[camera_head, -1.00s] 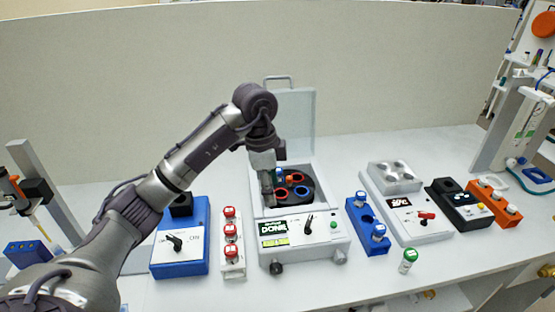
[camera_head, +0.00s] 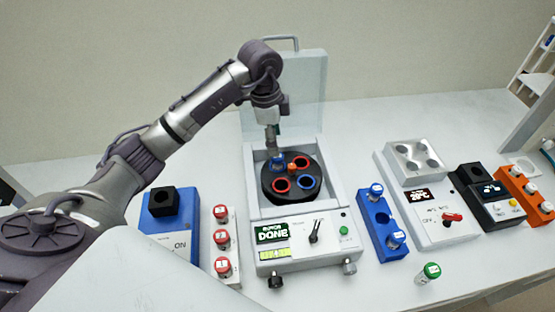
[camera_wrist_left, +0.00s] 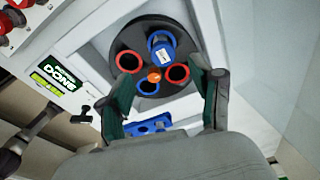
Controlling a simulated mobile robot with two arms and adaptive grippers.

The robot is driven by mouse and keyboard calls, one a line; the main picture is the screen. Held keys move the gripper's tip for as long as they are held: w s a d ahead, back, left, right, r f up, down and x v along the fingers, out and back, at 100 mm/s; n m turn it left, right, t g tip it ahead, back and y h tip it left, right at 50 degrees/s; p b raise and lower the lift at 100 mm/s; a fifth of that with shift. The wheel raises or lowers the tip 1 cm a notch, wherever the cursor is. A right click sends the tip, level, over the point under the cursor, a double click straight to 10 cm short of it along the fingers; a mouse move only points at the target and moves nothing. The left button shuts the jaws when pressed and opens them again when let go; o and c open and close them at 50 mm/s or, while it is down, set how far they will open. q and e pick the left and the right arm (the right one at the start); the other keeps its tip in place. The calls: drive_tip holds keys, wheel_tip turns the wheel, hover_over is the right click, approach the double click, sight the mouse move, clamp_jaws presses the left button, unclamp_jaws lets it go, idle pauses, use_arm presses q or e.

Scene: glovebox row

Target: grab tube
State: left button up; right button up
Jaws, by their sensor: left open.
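The centrifuge (camera_head: 262,226) stands open, its lid (camera_head: 310,85) raised and its panel reading DONE. Its black rotor (camera_head: 292,192) has red and blue ringed holes around an orange hub. A blue-capped tube (camera_head: 277,161) sits in the back blue-ringed hole; it also shows in the left wrist view (camera_wrist_left: 163,52). My left gripper (camera_head: 272,148) points down just above this tube. In the left wrist view my left gripper (camera_wrist_left: 160,78) is open and empty, fingers spread, with the tube beyond the fingertips. The other visible rotor holes look empty. My right gripper is not in view.
A white rack with red-capped tubes (camera_head: 222,238) and a blue device (camera_head: 172,225) stand left of the centrifuge. A blue rack (camera_head: 378,222), a heater block (camera_head: 415,160) and a green-capped tube (camera_head: 430,271) are on the right. The raised lid stands close behind my arm.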

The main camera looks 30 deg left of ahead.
sight(277, 158)
use_arm(q)
drive_tip(key=f, duration=0.2)
drive_tip(key=f+p, duration=0.1)
drive_tip(key=shift+w+f, duration=0.25)
drive_tip(key=shift+w, duration=0.05)
drive_tip(key=f, duration=0.1)
drive_tip(key=f+p, duration=0.1)
drive_tip(key=f, duration=0.1)
drive_tip(key=shift+d+f+p, duration=0.25)
drive_tip(key=shift+p, duration=0.1)
drive_tip(key=shift+w+f, duration=0.1)
drive_tip(key=shift+f, duration=0.4)
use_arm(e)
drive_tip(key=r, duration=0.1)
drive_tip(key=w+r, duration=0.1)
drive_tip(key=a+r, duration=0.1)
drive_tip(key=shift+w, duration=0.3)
use_arm(q)
drive_tip(key=c, duration=1.1)
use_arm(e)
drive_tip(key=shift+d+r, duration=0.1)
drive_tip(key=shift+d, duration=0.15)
